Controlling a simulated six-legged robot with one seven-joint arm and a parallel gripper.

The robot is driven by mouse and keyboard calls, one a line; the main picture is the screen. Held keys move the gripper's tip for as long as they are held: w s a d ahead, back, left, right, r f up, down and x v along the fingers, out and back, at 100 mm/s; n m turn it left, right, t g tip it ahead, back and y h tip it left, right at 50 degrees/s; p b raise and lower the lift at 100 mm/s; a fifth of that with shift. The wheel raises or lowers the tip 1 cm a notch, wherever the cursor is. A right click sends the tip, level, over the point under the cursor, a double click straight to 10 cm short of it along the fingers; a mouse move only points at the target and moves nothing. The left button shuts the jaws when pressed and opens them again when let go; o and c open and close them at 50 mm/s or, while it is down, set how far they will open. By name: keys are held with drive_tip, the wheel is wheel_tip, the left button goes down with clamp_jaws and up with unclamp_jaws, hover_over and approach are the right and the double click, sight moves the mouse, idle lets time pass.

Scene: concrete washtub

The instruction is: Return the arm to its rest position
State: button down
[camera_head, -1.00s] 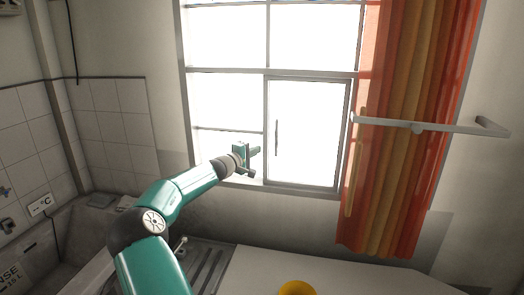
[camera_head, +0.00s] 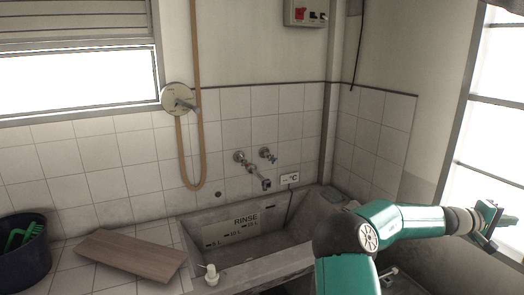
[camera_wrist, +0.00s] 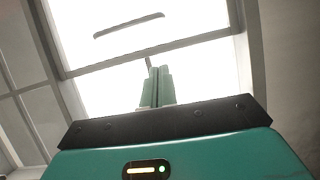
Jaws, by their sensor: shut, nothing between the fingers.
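My gripper (camera_head: 492,222) is at the right edge of the head view, at the end of my teal arm. It is held up in the air in front of the bright window (camera_head: 492,140). In the wrist view my gripper (camera_wrist: 160,75) has its two teal fingers together, with nothing between them. Behind them the wrist view shows the bright window pane (camera_wrist: 120,55) and its dark handle (camera_wrist: 128,25).
A concrete washtub (camera_head: 262,270) marked RINSE stands at lower centre, with taps (camera_head: 262,170) above it. A pump bottle (camera_head: 211,275) stands on its front rim. A wooden board (camera_head: 130,255) and dark bucket (camera_head: 22,255) are at left. A hose (camera_head: 182,150) hangs on the wall.

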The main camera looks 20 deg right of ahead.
drive_tip(key=w+a+f+m+t+y, duration=0.15)
drive_tip(key=a+y, duration=0.25)
drive_tip(key=a, duration=0.8)
drive_tip(key=w+a+f+t+y, duration=0.1)
drive_tip(key=a+f+t+y, duration=0.15)
drive_tip(key=a, duration=0.95)
drive_tip(key=w+a+f+t+y, duration=0.1)
drive_tip(key=w+a+t+y, duration=0.3)
drive_tip(key=a, duration=0.8)
drive_tip(key=s+a+r+n+t+y, duration=0.1)
drive_tip(key=s+a, duration=0.3)
drive_tip(key=a, duration=0.6)
drive_tip(key=s+a+n+t+y, duration=0.1)
drive_tip(key=s+a+n+y, duration=0.1)
drive_tip(key=a, duration=0.8)
drive_tip(key=s+a+r+n+y, duration=0.1)
drive_tip(key=s+a+n+y, duration=0.1)
drive_tip(key=s+a, duration=0.4)
drive_tip(key=a+y, duration=0.1)
drive_tip(key=a, duration=0.2)
drive_tip(key=shift+s+a+r+t, duration=0.25)
drive_tip(key=shift+a+r+t, duration=0.1)
drive_tip(key=shift+a+t, duration=0.05)
